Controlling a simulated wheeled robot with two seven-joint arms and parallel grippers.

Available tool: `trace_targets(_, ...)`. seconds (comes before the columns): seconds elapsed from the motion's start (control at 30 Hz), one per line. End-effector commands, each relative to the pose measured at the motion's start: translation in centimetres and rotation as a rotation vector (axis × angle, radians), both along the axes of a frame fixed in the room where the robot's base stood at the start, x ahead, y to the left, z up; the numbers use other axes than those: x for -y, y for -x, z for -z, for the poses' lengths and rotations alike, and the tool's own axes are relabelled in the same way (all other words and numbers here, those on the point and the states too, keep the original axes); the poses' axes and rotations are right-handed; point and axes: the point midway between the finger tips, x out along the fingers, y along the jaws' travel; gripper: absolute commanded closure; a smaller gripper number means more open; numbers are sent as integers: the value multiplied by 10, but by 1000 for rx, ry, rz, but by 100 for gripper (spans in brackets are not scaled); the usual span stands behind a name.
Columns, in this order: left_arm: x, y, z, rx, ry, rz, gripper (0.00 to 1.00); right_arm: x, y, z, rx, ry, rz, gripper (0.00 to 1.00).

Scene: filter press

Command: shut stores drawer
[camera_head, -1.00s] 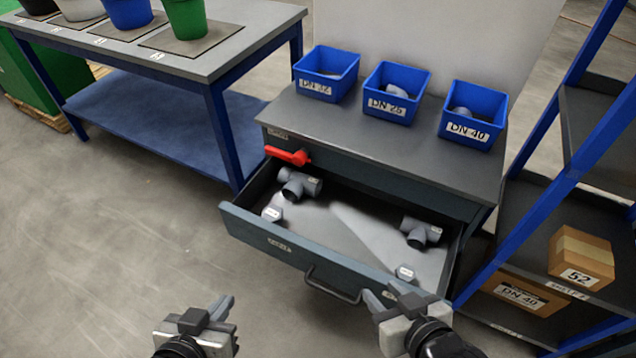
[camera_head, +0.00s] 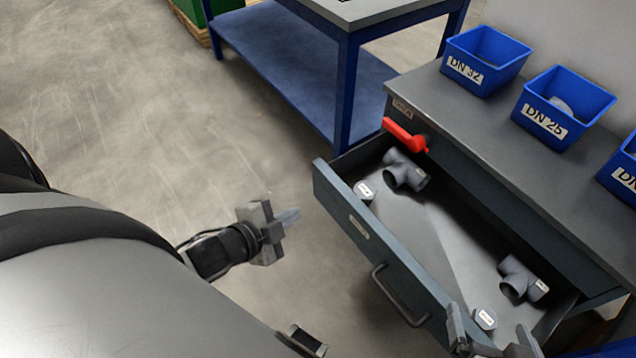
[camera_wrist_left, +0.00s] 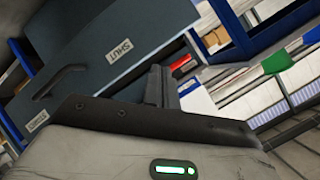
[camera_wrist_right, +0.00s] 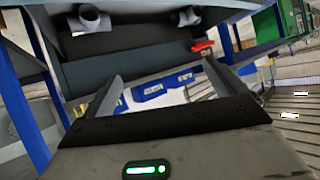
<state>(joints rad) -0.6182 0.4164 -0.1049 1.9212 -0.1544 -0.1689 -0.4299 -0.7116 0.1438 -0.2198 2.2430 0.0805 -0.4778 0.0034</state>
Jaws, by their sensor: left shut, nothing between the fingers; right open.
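The stores drawer (camera_head: 375,245) stands pulled out of the grey cabinet, with its bar handle (camera_head: 392,295) on the front. Grey pipe fittings (camera_head: 405,172) and white-labelled parts lie inside. My left gripper (camera_head: 290,217) is shut and empty, left of the drawer front and apart from it. The left wrist view shows the drawer front with a SHUT label (camera_wrist_left: 121,50) and the handle (camera_wrist_left: 62,82). My right gripper (camera_head: 492,335) is open and empty, appearing at the drawer's near right end; I cannot tell whether it touches. In the right wrist view its fingers (camera_wrist_right: 165,85) are spread.
A red lever (camera_head: 405,135) sits on the cabinet front above the drawer. Blue bins (camera_head: 486,60) stand on the cabinet top. A blue-framed bench (camera_head: 345,90) stands behind to the left. The floor left of the drawer is clear.

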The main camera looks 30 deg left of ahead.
Motion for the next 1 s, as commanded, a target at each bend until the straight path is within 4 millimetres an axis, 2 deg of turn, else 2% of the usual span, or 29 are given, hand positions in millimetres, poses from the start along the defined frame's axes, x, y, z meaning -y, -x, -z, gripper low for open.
trace_targets(0.03,-15,-3,13,51,-103,74,100,0,-1,7,7,-2,-1,5)
trace_targets(0.2,-52,-6,28,234,-417,339,100,-1,-2,11,28,-9,-5,5)
trace_targets(0.33,-63,-5,29,311,-534,453,100,-2,-1,10,34,-11,-7,5)
trace_targets(0.47,-62,-12,31,334,-561,480,100,-2,1,11,33,-13,-9,5)
trace_targets(0.57,-57,-25,35,336,-560,479,100,-2,2,13,33,-13,-9,5)
trace_targets(0.73,-44,-57,46,336,-559,477,100,-4,3,19,26,-18,-12,5)
trace_targets(0.93,-28,-94,58,335,-557,476,100,-8,-1,37,-3,-21,-25,5)
trace_targets(1.0,-24,-105,57,334,-557,477,100,-10,-2,41,-13,-22,-30,5)
